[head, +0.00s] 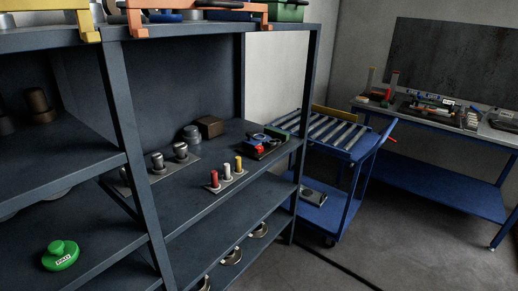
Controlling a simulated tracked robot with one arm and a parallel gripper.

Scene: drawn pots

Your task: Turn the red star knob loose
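I cannot make out a red star knob for certain. A small dark device (263,144) with red and blue parts sits on the middle shelf near its right end; its red part is too small to tell its shape. Three upright handles stand in a row on a plate on the same shelf: a red one (214,179), a white one (227,171) and a yellow one (239,163). My gripper is not in view.
A dark shelf unit (140,150) fills the left. A green knob-like object (61,255) lies on its lower left shelf. A blue roller cart (340,150) stands right of it, and a blue workbench (430,180) along the far wall. Open floor (420,255) lies at lower right.

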